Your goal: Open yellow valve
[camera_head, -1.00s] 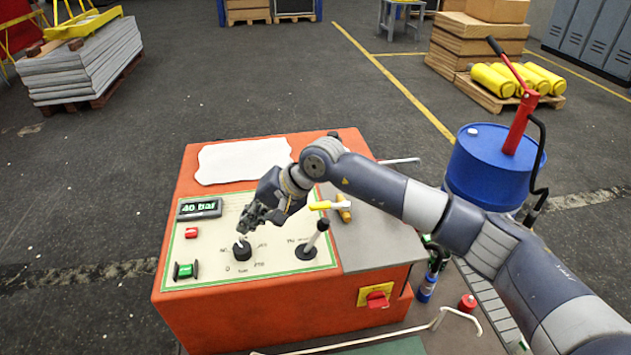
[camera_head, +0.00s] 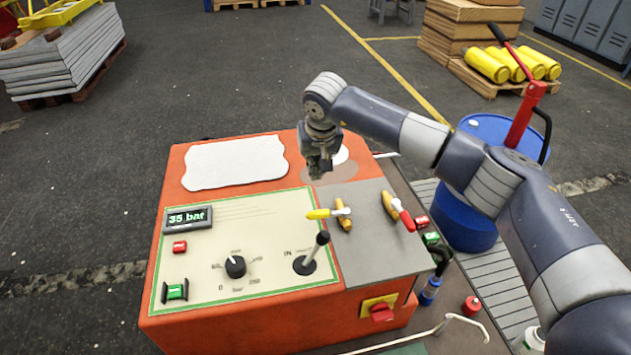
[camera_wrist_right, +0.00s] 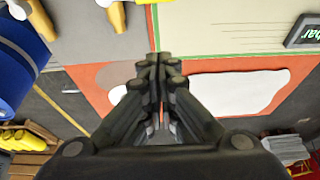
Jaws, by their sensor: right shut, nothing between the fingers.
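The yellow valve (camera_head: 324,213) is a yellow-handled lever on a brass body, on the grey plate of the orange control box (camera_head: 230,325). Its handle points left over the edge of the cream panel. A red-handled valve (camera_head: 402,215) sits to its right. My right gripper (camera_head: 319,176) hangs above the back of the box, behind the yellow valve and apart from it. It is shut and empty, and its closed fingers show in the right wrist view (camera_wrist_right: 158,62). In that view a piece of a yellow handle (camera_wrist_right: 145,2) shows at the top edge. My left gripper is not in view.
The cream panel holds a display (camera_head: 187,218) reading 35 bar, a black knob (camera_head: 235,266), a black lever (camera_head: 311,255), and red and green buttons. A white sheet (camera_head: 235,162) lies on the box's back. A blue drum (camera_head: 467,210) with a red-handled pump stands right.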

